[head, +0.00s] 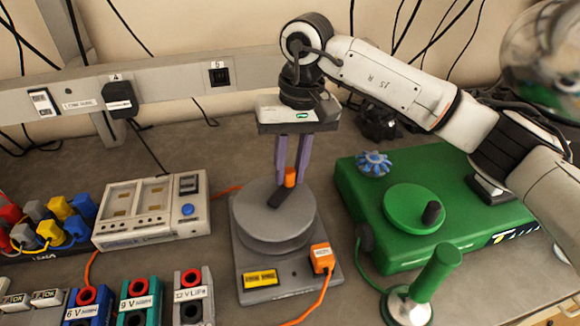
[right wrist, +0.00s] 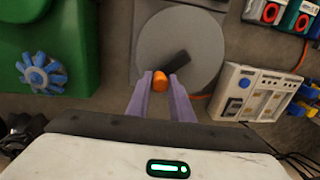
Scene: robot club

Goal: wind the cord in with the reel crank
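The cord reel has a grey round drum (head: 262,222) on a grey base (head: 243,266) with a yellow label. A dark crank arm (head: 279,199) with an upright orange knob (head: 290,178) sits on top of the drum. The knob also shows in the right wrist view (right wrist: 160,82). My right gripper (head: 290,176) points down from above, its two purple fingers on either side of the knob and seemingly touching it. An orange cord (head: 313,308) runs from an orange plug (head: 321,257) at the base's right front. My left gripper is not in view.
Right of the reel stands a green case (head: 400,255) with a green wheel (head: 413,208) and a blue knob (head: 373,163). A green-handled tool (head: 436,275) stands in front. A white panel device (head: 150,210) is at left, with coloured voltage blocks (head: 137,300) at the front.

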